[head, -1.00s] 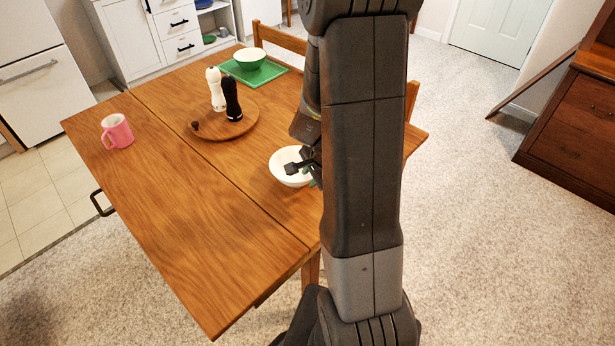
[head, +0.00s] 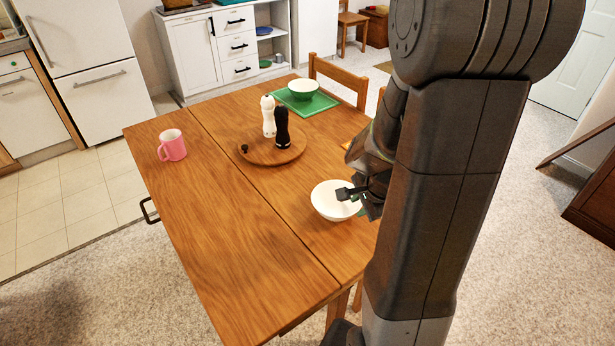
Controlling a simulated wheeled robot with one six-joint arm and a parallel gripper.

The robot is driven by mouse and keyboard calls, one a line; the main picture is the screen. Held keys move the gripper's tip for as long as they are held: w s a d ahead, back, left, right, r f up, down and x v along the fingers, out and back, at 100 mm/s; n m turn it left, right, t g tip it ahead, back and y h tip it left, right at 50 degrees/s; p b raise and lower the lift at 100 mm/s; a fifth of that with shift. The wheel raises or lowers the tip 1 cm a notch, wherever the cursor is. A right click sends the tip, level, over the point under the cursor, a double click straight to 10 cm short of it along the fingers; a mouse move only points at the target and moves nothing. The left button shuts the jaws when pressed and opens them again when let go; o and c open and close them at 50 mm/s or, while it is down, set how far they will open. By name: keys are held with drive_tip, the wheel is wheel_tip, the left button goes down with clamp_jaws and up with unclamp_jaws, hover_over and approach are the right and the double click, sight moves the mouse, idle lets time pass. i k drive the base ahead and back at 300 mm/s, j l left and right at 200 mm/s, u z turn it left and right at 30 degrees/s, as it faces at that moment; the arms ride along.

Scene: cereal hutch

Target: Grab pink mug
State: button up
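The pink mug (head: 173,146) stands upright on the wooden table (head: 225,265), near its far left corner, with its handle toward the left. My gripper (head: 352,196) is at the right side of the table, over the white bowl (head: 328,203) and well apart from the mug. One dark finger shows over the bowl's rim. The rest of the gripper is partly hidden by my arm, so I cannot tell how far apart the fingers are.
A round wooden board (head: 262,153) holds a white shaker (head: 268,117) and a black shaker (head: 282,128). A chair (head: 338,78) stands behind the table. The table's left front is clear.

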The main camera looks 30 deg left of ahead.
sight(172, 141)
drive_tip(key=u, duration=2.2)
